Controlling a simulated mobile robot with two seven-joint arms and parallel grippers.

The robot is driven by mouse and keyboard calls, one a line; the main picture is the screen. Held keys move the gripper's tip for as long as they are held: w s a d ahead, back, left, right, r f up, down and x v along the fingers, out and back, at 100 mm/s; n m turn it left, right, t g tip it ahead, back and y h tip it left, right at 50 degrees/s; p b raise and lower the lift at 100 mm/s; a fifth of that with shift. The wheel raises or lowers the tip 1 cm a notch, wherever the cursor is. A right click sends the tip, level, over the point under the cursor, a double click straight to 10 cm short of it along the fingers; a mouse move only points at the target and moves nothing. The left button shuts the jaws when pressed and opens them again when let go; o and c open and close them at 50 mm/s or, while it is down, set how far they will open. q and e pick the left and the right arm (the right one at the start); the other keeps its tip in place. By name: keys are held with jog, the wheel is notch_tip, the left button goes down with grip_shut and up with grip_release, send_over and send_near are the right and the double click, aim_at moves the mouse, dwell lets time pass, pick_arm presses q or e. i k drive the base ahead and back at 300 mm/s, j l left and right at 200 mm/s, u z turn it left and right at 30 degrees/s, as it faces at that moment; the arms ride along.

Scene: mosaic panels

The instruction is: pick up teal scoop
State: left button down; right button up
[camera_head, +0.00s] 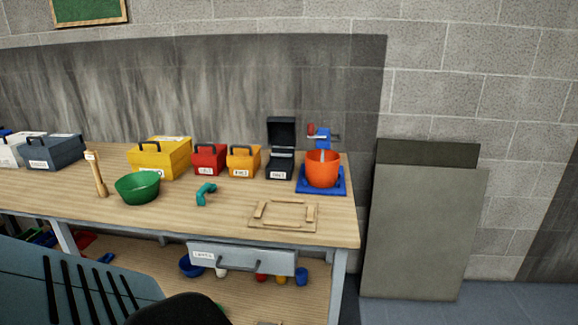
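The teal scoop (205,194) lies on the wooden workbench (225,225) in the camera_head view, near the middle of its top. It is a small bent piece with open wood around it. The green bowl (138,187) is to its left, and the wooden frame (283,214) is to its right and nearer the front edge. Neither of my grippers shows in this view, so I cannot see whether they are open or shut.
Yellow, red, orange and black boxes (208,158) line the back. An orange bucket (322,167) sits on a blue base at the right end. A wooden mallet-like tool (98,177) stands left. A grey drawer (241,258) is under the front edge.

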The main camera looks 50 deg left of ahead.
aim_at(208, 187)
jog(key=u, duration=1.55)
